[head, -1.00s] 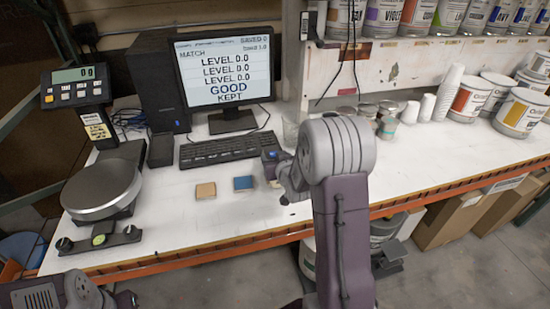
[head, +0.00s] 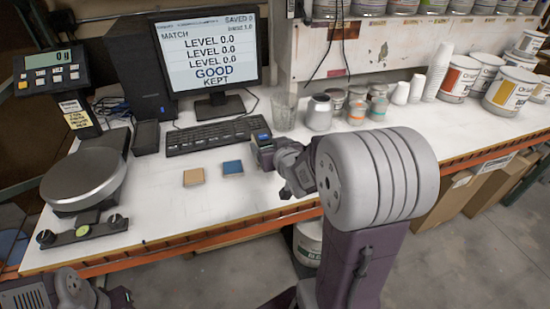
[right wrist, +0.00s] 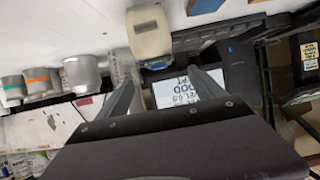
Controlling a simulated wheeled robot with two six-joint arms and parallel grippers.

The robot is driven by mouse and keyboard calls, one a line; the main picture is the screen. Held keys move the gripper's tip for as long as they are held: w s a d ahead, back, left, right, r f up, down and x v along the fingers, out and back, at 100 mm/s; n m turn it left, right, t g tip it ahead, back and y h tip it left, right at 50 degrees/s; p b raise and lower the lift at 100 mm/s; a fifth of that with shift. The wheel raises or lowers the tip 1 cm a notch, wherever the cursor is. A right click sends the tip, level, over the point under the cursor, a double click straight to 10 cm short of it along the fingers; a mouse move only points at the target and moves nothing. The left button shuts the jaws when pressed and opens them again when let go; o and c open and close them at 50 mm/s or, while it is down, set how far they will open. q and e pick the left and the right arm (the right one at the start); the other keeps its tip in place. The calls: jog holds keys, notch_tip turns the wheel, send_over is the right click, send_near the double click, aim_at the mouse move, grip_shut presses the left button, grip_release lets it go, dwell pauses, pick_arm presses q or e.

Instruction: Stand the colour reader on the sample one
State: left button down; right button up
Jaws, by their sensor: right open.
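The colour reader (right wrist: 150,34) is a cream block with a dark window and a blue-lit screen end, on the table in the right wrist view. In the head view its blue screen (head: 262,136) shows, the rest mostly hidden by my right gripper (head: 268,157). My right gripper (right wrist: 162,84) is open, its two fingers pointing at the reader; I cannot tell whether they flank it. Two flat sample tiles lie to the left, one tan (head: 194,177) and one blue (head: 232,167). My left gripper (head: 122,297) shows only partly at the bottom left.
A keyboard (head: 215,135) lies just behind the tiles, with a monitor (head: 208,58) behind it. A scale (head: 85,180) stands at left. A glass (head: 284,110) and several small jars (head: 320,112) stand behind the reader. The table front by the tiles is clear.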

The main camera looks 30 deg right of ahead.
pick_arm(q)
notch_tip(320, 180, down, 3)
jog(key=shift+w+r+b, duration=0.1)
jog(key=shift+b, duration=0.6)
pick_arm(e)
jog(key=v, duration=0.4)
jog(key=shift+f, duration=0.1)
jog(key=shift+s, duration=0.1)
